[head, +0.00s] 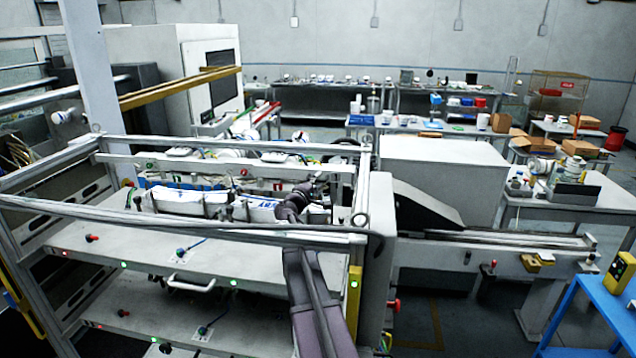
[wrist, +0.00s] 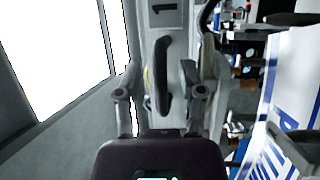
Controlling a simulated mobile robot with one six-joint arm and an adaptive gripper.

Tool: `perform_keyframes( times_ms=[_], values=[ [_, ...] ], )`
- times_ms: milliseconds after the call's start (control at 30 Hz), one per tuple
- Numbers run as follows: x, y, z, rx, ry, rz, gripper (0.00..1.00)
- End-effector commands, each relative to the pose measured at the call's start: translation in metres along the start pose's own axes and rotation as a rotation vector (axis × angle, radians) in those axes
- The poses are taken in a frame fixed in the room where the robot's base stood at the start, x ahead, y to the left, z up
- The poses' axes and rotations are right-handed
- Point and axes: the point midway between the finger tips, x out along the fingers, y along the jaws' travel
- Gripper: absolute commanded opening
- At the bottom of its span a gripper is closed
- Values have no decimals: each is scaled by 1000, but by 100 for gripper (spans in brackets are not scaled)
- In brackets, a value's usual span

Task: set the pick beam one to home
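In the wrist view a grey upright beam bears a plate marked "1" (wrist: 164,14). A dark rounded handle (wrist: 163,78) stands out below the mark. My gripper (wrist: 161,92) is open, with one finger to the left of the handle and one to the right. Gaps show on both sides, so the fingers look apart from it. I cannot tell how deep the handle lies between them. In the head view my arm reaches over the machine's front rail, and my dark wrist (head: 292,205) is among the label stacks. The fingers and the handle are not clear there.
A white block with blue lettering (wrist: 290,95) is close on the right in the wrist view. The machine's front rail (head: 200,222) and right post (head: 378,215) flank my arm. White shelves (head: 150,248) lie below. A conveyor (head: 500,237) runs off to the right.

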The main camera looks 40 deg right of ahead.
Motion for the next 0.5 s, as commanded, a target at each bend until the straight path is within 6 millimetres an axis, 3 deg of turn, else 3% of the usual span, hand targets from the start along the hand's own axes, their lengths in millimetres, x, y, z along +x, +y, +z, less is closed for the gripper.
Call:
perform_keyframes(
  times_ms=[500],
  values=[
    [-13, 2, 6, 0, 0, 0, 51]
  ],
)
